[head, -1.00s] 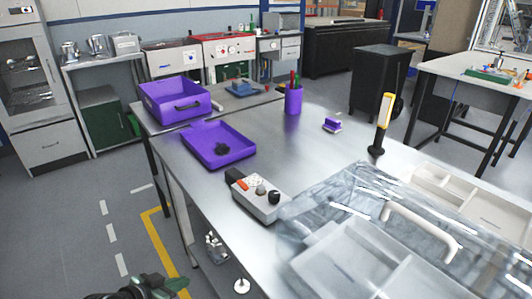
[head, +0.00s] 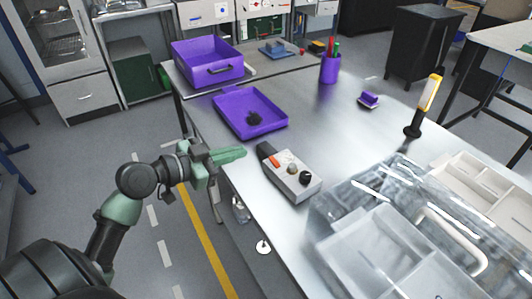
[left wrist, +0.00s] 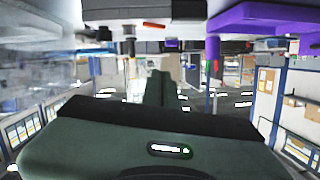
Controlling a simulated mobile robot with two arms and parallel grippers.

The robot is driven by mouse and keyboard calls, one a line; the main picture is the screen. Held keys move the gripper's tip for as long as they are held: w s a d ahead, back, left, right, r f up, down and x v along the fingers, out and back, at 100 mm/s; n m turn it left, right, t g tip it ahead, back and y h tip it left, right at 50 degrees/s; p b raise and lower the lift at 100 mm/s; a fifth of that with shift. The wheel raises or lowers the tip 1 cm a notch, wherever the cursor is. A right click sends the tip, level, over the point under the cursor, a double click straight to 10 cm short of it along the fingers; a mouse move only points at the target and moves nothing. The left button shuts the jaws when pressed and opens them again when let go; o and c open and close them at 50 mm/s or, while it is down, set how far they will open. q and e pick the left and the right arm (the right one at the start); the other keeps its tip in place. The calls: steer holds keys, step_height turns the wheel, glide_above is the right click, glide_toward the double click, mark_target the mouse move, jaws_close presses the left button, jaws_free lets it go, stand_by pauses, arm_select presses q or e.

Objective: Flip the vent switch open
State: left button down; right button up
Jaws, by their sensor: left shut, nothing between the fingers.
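A grey control box (head: 291,178) with a black end sits near the left edge of the metal table. On its top are an orange-red switch (head: 274,160), a round grey knob and a black knob. I cannot make out any label or the switch's exact position. My left gripper (head: 241,152) has green fingers that are shut and empty. It is just off the table's left edge, left of the control box and apart from it. In the left wrist view the orange-red switch (left wrist: 154,24) shows at the top, beyond the fingers (left wrist: 161,88). My right gripper is out of view.
A shallow purple tray (head: 268,128) holding a dark object lies behind the box. A deeper purple bin (head: 236,68) stands further back. A transparent cover with a white handle (head: 450,238) is at right. A yellow-and-black lamp (head: 425,106) stands behind it. The mid-table is clear.

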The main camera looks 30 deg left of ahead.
arm_select(q)
steer(key=p, duration=0.3)
glide_above(274, 162)
steer(key=s+a, duration=0.1)
steer(key=a, duration=0.1)
steer(key=f, duration=0.2)
step_height(274, 162, down, 4)
steer(key=shift+a+r, duration=0.15)
steer(key=shift+r, duration=0.1)
steer(key=shift+w+f, duration=0.1)
steer(key=shift+f, duration=0.3)
